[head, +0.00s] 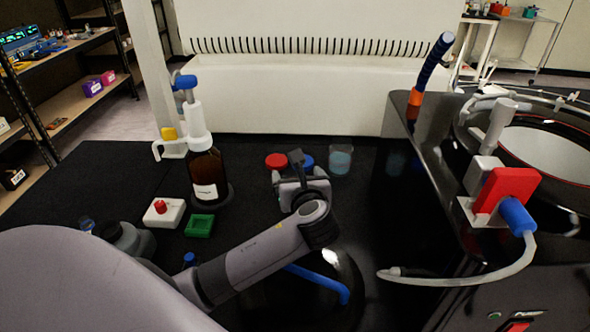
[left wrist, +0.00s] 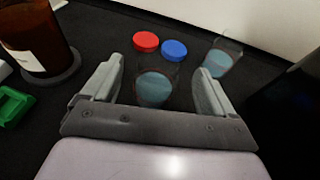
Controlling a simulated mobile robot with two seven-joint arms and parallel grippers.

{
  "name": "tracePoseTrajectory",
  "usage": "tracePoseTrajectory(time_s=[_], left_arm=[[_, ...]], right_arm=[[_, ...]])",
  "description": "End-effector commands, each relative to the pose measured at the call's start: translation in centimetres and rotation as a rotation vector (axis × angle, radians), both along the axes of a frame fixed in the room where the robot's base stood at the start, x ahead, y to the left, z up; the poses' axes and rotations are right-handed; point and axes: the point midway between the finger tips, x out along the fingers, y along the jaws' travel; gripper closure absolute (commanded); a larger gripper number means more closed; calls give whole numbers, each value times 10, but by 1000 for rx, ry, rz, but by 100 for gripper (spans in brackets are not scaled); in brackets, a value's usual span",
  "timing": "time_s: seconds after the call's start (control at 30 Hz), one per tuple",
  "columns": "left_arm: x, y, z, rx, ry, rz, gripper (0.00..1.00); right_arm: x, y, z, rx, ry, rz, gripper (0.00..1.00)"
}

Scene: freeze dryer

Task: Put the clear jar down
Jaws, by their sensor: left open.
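A clear jar with bluish liquid (left wrist: 153,88) stands upright on the black table between the two fingers of my left gripper (left wrist: 158,80), with a gap at each side. My left gripper (head: 303,184) is open; in the head view it hides this jar. A second clear jar with bluish liquid (head: 340,161) stands behind and to the right of the gripper; it also shows in the left wrist view (left wrist: 218,62). A red lid (left wrist: 146,42) and a blue lid (left wrist: 174,50) lie behind the near jar. My right gripper is not in view.
A brown bottle with a white pump top (head: 207,175) stands left of the gripper, with a green tray (head: 200,226) and a white box with a red button (head: 163,212) in front. The freeze dryer (head: 440,170) with its hose (head: 470,280) is at right.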

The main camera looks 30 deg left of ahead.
Motion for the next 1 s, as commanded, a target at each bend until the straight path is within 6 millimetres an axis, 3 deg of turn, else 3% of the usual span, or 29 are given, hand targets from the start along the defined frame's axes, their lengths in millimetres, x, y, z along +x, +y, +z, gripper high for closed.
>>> tracePoseTrajectory(time_s=[0.2,0.4,1.0], left_arm=[[-32,-30,14,-4,-1,-2,13],[-48,-45,20,-2,-2,0,13],[-51,-47,22,0,0,1,13]], right_arm=[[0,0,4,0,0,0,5],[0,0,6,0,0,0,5],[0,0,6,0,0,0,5]])
